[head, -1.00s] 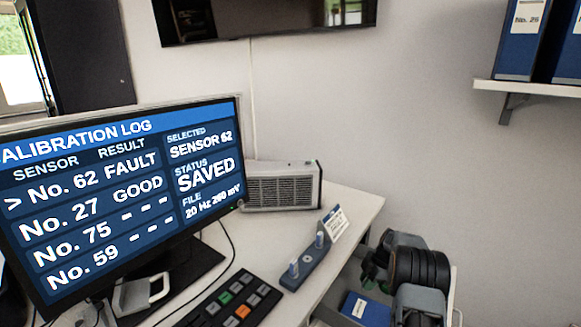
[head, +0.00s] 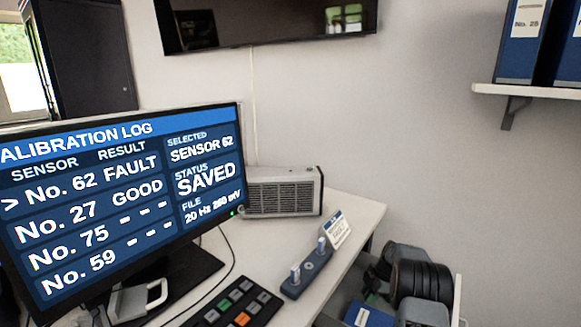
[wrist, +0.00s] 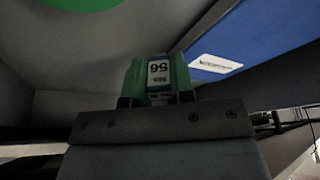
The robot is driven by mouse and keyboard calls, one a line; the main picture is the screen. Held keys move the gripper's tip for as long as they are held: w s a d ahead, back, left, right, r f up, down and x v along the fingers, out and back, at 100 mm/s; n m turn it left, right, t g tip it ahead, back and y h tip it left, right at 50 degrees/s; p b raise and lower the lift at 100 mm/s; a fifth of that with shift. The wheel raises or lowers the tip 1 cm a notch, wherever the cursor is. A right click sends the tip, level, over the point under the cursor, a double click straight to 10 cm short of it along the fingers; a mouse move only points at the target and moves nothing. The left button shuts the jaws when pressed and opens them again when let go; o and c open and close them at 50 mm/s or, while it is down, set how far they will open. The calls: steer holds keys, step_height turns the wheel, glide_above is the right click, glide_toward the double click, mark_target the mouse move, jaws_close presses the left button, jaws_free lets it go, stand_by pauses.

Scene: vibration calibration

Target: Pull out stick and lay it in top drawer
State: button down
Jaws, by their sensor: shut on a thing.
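My gripper (wrist: 157,101) is low in the wrist view, shut on a small green piece (wrist: 181,80) with a white and blue label. I cannot tell whether this piece is the stick. Beyond it are grey walls, and a blue thing (wrist: 262,40) with a white label is at the upper right. In the head view my arm reaches down at the lower right, over an open drawer space (head: 340,314) beside the desk; its fingertips are hidden. A blue box (head: 366,317) shows there.
On the desk (head: 350,205) stand a monitor (head: 125,215), a grey vented box (head: 284,192), a button pad (head: 232,302) and a blue-grey holder (head: 308,268) with two upright pegs and a card. A wall shelf (head: 530,90) with blue binders is at the upper right.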

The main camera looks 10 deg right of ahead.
steer(key=shift+f+b, duration=0.5)
steer(key=shift+f, duration=0.15)
stand_by(0.4)
steer(key=c, duration=0.9)
jaws_free()
steer(key=shift+s+f, duration=0.1)
steer(key=shift+p+v, duration=1.05)
steer(key=shift+v, duration=1.6)
